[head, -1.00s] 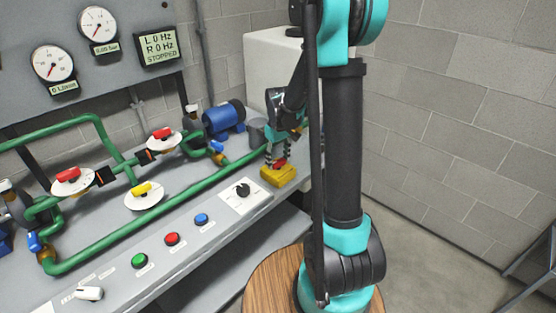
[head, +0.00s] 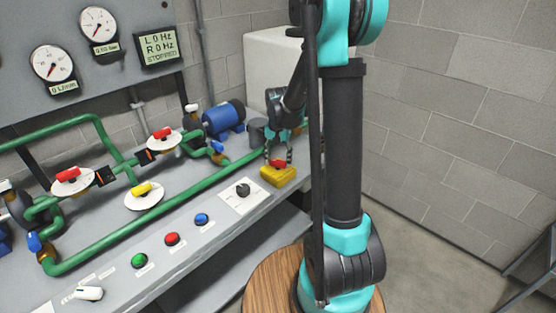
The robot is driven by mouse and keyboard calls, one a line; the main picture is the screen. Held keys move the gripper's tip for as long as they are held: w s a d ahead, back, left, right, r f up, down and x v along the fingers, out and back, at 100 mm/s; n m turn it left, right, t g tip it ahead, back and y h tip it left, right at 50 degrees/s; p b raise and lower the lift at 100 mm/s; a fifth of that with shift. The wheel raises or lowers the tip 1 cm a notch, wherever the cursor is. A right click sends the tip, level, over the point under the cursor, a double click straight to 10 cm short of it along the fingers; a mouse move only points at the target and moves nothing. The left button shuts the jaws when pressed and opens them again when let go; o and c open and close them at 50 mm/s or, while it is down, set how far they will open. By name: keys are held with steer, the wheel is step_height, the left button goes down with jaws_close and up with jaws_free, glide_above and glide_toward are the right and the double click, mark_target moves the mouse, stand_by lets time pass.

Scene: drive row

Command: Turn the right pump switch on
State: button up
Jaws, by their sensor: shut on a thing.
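A yellow switch box (head: 279,177) with a red knob (head: 279,164) on top stands at the right end of the grey bench, near the blue pump motor (head: 224,117). I take it to be the right pump switch. My gripper (head: 278,158) points down over the box and is shut on the red knob, with one finger on each side. The fingers partly hide the knob, so its exact setting is unclear. The wall display (head: 159,46) reads L 0 Hz, R 0 Hz, STOPPED.
A black dial on a white plate (head: 243,191) lies just left of the box. Green (head: 139,261), red (head: 172,239) and blue (head: 201,219) buttons line the bench front. Green pipes (head: 165,194) with valves run behind. A white block (head: 280,75) stands behind my arm.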

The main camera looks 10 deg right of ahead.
mark_target(278, 161)
steer(key=m, duration=0.5)
steer(key=shift+m, duration=0.4)
stand_by(0.3)
steer(key=o, duration=1.2)
steer(key=shift+c, duration=0.2)
steer(key=shift+r, duration=0.1)
step_height(278, 161, up, 12)
steer(key=s+d+f+n+t, duration=0.1)
steer(key=s+f+n, duration=0.1)
steer(key=s, duration=0.4)
steer(key=s+d+f+n+t, duration=0.1)
steer(key=s+d+f+n, duration=0.1)
steer(key=s, duration=0.4)
steer(key=shift+s+f+n, duration=0.25)
steer(key=shift+f+n, duration=0.25)
steer(key=shift+n, duration=0.5)
steer(key=s+f+n, duration=0.1)
steer(key=s, duration=0.2)
steer(key=s+f+n+t, duration=0.1)
steer(key=s+f+n, duration=0.1)
steer(key=s, duration=0.1)
steer(key=s+d+f+n+t, duration=0.1)
steer(key=s+f+n, duration=0.1)
steer(key=s, duration=0.1)
steer(key=shift+s+d+f, duration=0.1)
steer(key=shift+s+f, duration=0.15)
steer(key=shift+s, duration=0.1)
steer(key=shift+c, duration=0.4)
